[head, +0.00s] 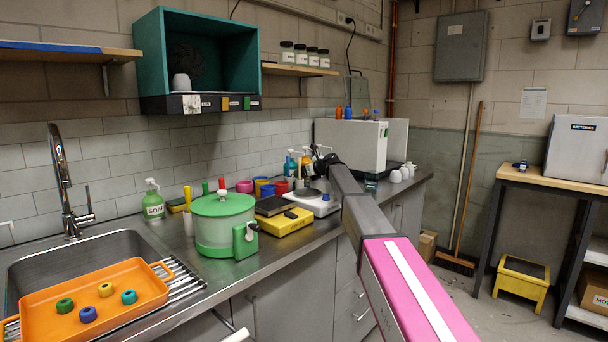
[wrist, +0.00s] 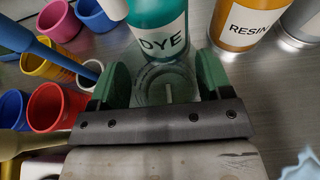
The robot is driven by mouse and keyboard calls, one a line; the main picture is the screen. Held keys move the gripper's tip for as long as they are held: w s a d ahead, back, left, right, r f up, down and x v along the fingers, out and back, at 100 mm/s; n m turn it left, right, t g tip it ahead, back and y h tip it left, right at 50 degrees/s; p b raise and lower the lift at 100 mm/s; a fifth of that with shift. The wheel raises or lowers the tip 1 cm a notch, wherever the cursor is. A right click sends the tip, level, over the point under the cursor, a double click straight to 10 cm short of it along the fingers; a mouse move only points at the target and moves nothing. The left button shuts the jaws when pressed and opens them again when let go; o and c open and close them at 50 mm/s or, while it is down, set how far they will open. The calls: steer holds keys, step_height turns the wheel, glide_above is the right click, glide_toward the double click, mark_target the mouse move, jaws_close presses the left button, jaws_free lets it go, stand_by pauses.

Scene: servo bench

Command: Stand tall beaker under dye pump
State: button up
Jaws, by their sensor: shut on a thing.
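My gripper (wrist: 160,78) is shut on a clear glass beaker (wrist: 165,90), which sits between its two green finger pads in the wrist view. The teal dye pump bottle (wrist: 158,32) stands just beyond the beaker, its label reading DYE. A white part, perhaps its spout, is cut off at the top edge, so I cannot tell whether the beaker is under it. In the head view, the dye pump bottle (head: 291,166) is at the back of the counter and my dark gripper (head: 322,164) is just right of it. The beaker is not clear there.
An amber resin bottle (wrist: 240,24) stands right of the dye bottle. Red (wrist: 55,107), blue and yellow cups crowd the left side. A white scale (head: 318,204), a yellow device (head: 285,222) and a green-lidded pot (head: 222,222) stand toward the counter front.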

steer(key=o, duration=1)
steer(key=shift+r, duration=0.1)
steer(key=v, duration=1.2)
steer(key=shift+r, duration=0.1)
